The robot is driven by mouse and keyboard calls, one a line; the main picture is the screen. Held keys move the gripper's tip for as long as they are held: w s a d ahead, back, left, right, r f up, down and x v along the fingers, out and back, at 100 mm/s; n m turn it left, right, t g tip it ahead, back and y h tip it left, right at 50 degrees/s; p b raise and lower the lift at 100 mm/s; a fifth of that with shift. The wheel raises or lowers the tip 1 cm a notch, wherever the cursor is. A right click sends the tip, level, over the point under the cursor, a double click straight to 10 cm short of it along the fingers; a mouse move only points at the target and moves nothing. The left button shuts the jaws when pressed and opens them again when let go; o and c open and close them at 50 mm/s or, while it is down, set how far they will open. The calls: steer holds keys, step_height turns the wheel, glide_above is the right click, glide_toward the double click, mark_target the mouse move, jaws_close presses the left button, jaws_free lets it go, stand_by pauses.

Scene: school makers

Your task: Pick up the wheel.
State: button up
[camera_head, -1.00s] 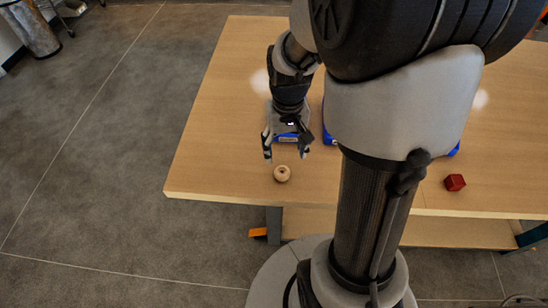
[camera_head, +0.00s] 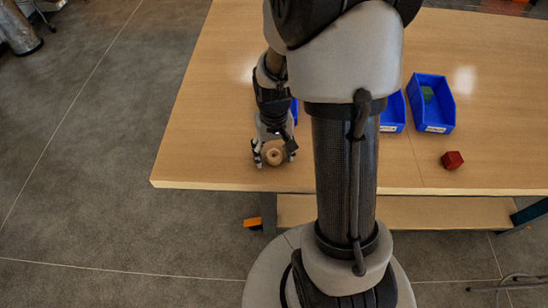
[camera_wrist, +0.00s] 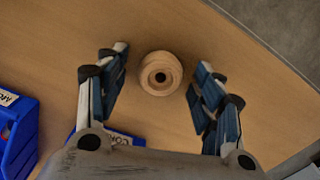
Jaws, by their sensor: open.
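The wheel (camera_head: 274,156) is a small round piece of light wood with a dark centre hole. It lies on the wooden table (camera_head: 215,100) near its front left edge. My gripper (camera_head: 274,160) is open at the wheel, with one finger on either side. In the wrist view the wheel (camera_wrist: 161,73) sits midway between the fingertips of my gripper (camera_wrist: 160,80), with a gap visible on both sides. Nothing is held.
Blue bins stand on the table; one (camera_head: 431,103) holds a green block (camera_head: 428,94). A red cube (camera_head: 452,160) lies near the front right. In the wrist view a blue bin (camera_wrist: 17,140) is at the left. The table edge is close to the wheel.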

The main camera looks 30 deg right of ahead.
steer(key=c, duration=0.9)
steer(key=shift+r, duration=0.1)
